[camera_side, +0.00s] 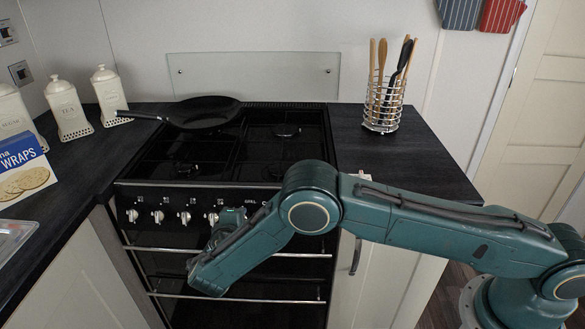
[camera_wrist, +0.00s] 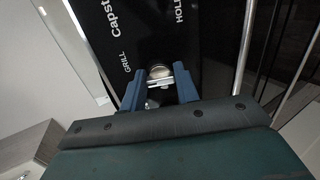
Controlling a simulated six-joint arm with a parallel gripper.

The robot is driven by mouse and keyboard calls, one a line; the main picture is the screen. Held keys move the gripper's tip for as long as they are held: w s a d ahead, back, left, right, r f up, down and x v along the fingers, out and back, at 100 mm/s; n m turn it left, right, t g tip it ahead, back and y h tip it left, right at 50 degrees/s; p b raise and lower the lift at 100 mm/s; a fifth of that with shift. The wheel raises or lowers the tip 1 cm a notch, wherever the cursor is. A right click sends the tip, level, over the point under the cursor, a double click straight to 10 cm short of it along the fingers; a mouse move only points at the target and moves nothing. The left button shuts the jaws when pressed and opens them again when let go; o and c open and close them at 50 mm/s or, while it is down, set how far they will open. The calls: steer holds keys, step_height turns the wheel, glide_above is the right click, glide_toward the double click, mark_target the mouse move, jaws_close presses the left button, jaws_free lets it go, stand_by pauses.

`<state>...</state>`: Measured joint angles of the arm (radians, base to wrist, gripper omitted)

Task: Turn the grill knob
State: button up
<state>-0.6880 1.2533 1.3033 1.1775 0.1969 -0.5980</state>
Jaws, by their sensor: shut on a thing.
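The black cooker's control panel (camera_side: 172,214) has a row of silver knobs along its front. In the wrist view, the grill knob (camera_wrist: 159,71), round and silver, sits beside the printed word GRILL. My gripper (camera_wrist: 160,82) has one blue finger on each side of this knob and is shut on it. I cannot tell the knob's turn angle.
Silver oven rails (camera_side: 165,249) run across the cooker front just below the panel. A black frying pan (camera_side: 205,112) rests on the back left of the hob. A utensil holder (camera_side: 382,108) stands on the right worktop. A wraps box (camera_side: 22,168) and canisters stand at left.

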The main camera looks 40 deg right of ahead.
stand_by(0.4)
steer(key=o, duration=0.9)
steer(key=shift+o, duration=0.2)
steer(key=shift+a, duration=0.1)
steer(key=v, duration=1.3)
steer(key=shift+s+a, duration=0.2)
steer(key=shift+s, duration=0.15)
steer(key=shift+r, duration=0.1)
